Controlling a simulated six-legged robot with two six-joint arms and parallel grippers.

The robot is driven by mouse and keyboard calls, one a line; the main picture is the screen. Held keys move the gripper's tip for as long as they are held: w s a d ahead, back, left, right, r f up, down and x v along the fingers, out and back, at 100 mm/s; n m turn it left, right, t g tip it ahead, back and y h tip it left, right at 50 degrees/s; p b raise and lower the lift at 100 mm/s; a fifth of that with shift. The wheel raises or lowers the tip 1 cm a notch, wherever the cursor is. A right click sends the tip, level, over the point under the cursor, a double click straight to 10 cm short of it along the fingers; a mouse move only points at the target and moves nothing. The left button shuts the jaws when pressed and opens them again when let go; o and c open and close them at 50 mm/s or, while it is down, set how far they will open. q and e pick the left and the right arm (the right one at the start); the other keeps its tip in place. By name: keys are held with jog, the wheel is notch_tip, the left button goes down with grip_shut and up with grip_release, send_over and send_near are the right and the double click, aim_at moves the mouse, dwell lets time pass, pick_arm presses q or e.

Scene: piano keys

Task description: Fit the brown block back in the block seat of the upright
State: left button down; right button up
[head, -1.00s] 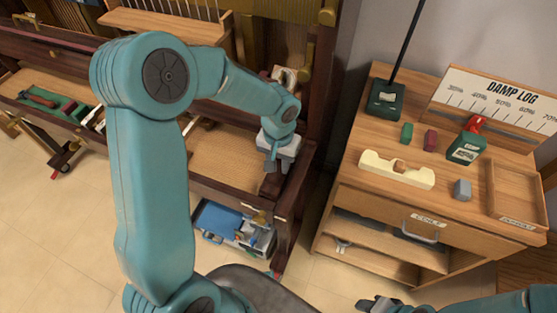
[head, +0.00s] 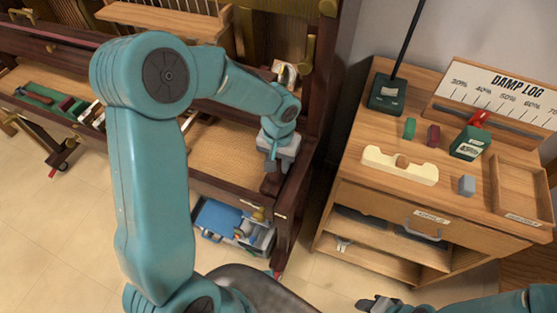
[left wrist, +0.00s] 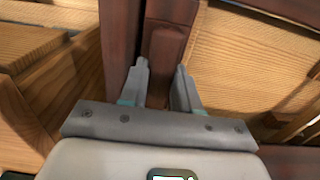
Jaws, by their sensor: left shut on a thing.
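My left gripper (head: 272,168) reaches down at the right end of the piano's open front. It is shut on the brown block (head: 271,185), a small dark piece below the fingers. In the left wrist view the fingers (left wrist: 158,88) stand on either side of the reddish-brown block (left wrist: 165,55). The dark wood of the upright (left wrist: 119,45) runs close to the block's left; I cannot tell whether they touch. The block seat cannot be made out. My right gripper (head: 380,304) is at the bottom edge of the head view, away from the piano; its jaws are unclear.
A blue toolbox (head: 215,218) sits below the keybed. Tools lie on a green cloth at the far left.

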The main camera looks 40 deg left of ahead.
pick_arm(q)
jog(key=shift+f+b, duration=0.1)
jog(key=shift+b, duration=0.25)
dwell(0.4)
jog(key=c, duration=0.7)
grip_release()
jog(key=shift+c, duration=0.2)
notch_tip(320, 180, up, 16)
jog(key=p, duration=0.2)
jog(key=shift+r, duration=0.2)
